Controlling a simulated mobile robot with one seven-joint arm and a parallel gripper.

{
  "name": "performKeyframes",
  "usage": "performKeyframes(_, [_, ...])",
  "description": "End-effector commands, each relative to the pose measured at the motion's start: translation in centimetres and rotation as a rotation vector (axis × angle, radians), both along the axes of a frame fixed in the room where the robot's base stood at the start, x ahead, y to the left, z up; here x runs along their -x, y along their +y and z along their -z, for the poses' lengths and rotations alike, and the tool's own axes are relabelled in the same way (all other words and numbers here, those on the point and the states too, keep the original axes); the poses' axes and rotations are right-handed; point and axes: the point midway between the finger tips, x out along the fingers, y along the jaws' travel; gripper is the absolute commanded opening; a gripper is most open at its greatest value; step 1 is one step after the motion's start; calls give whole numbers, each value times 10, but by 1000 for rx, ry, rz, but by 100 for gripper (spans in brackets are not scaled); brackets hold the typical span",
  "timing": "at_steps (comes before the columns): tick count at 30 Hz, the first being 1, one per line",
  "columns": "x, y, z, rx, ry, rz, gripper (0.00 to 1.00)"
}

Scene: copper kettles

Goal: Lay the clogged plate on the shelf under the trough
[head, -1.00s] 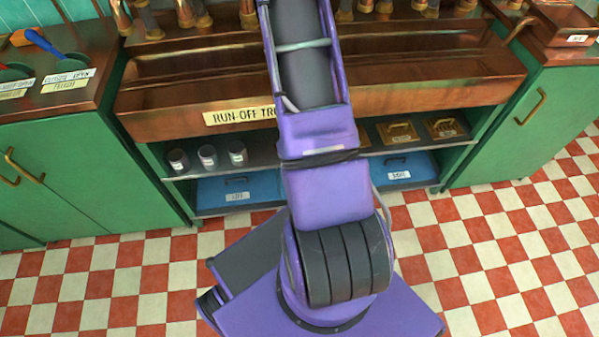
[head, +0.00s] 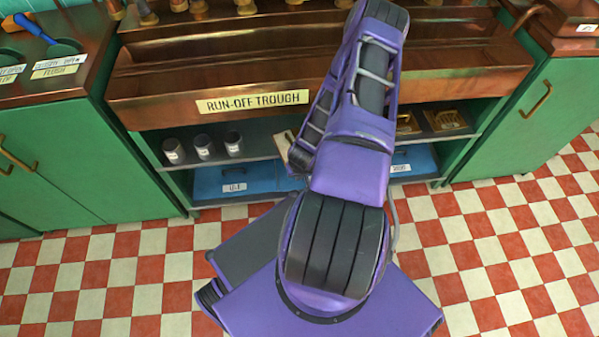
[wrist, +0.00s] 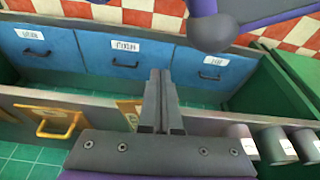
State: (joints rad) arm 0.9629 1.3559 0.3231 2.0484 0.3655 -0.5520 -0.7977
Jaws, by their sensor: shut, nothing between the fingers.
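My gripper (wrist: 161,105) is shut and empty in the wrist view, above the shelf (wrist: 195,118). Brass-coloured plates lie on that shelf. One plate with a raised handle (wrist: 55,120) is left of my fingers in the wrist view; another plate (wrist: 128,108) is just left of them, partly hidden. In the head view, two plates (head: 447,120) (head: 407,123) lie at the shelf's right, and a pale plate edge (head: 283,146) shows beside my arm. I cannot tell which is clogged. The copper run-off trough (head: 150,110) is above the shelf. My arm hides the gripper in the head view.
Several grey cups (head: 203,147) stand on the shelf's left part. Blue labelled drawers (head: 215,184) sit below it. Green cabinets (head: 50,150) flank the opening. A blue-handled tool (head: 35,28) lies on the left counter. The checkered floor in front is clear.

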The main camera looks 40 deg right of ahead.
Motion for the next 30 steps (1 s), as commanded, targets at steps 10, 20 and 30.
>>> performKeyframes(10, [-35, -19, 18, 3, -1, 1, 0])
performKeyframes(20, [-41, -21, 18, -1, 0, -1, 0])
performKeyframes(30, [-58, -30, 18, 4, -2, -5, 0])
